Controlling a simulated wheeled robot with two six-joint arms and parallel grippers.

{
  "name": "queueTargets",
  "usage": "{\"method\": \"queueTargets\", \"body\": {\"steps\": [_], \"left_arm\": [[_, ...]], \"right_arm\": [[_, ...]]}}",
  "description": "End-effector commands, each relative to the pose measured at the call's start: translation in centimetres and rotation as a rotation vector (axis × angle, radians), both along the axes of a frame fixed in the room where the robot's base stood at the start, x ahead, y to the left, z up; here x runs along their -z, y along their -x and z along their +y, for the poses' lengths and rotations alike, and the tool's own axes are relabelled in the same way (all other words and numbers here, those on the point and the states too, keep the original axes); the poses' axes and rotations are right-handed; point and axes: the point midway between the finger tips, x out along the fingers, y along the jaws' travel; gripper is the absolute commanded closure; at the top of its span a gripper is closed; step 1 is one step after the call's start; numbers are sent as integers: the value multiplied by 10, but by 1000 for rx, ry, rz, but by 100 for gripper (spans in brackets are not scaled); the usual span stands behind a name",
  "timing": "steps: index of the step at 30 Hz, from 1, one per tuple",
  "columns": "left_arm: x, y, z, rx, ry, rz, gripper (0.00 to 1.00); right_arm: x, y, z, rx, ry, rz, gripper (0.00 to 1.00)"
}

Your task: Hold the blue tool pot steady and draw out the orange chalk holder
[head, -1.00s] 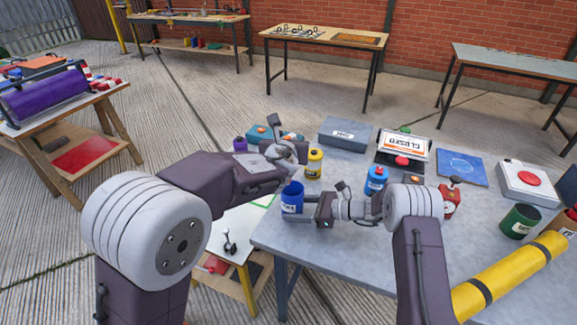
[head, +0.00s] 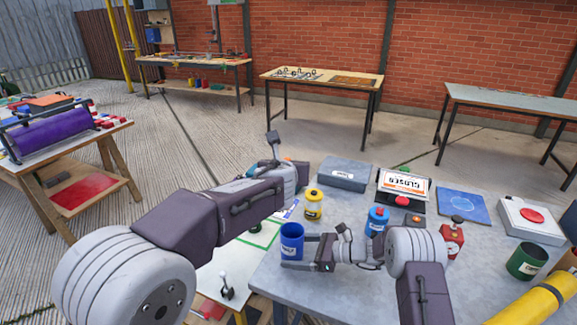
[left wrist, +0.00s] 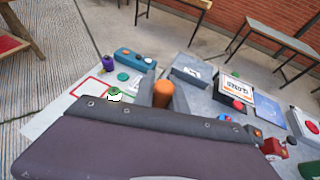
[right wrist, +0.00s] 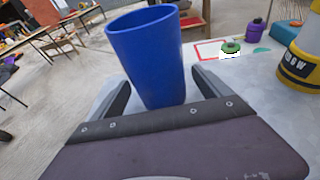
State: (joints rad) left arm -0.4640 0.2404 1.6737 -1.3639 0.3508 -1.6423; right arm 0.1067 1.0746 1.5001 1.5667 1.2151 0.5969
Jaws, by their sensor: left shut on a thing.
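The blue tool pot (head: 291,242) stands upright near the table's front left edge. No holder shows above its rim. My right gripper (right wrist: 163,90) lies low with a finger on each side of the pot; in the right wrist view, gaps show between the pot and the fingers, so it looks open. My left gripper (left wrist: 162,88) is shut on the orange chalk holder (left wrist: 162,95), a short orange cylinder held clear of the pot. In the head view the left arm mostly hides this holder.
A yellow pot (head: 314,206), a blue bottle-like pot (head: 377,221) and a red item (head: 452,238) stand behind and right of the blue pot. Bare tabletop (head: 400,300) lies in front.

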Motion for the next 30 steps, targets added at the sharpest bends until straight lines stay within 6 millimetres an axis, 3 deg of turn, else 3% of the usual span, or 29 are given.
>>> {"method": "queueTargets", "body": {"steps": [7,15,21,30], "left_arm": [[0,0,0,0,0,0,100],[0,0,0,0,0,0,100],[0,0,0,0,0,0,100],[0,0,0,0,0,0,100]], "right_arm": [[-3,2,-10,3,-1,-1,12],[-23,20,-71,5,-1,-2,12],[-33,31,-103,3,0,-1,12],[-36,34,-110,0,0,0,12]]}}
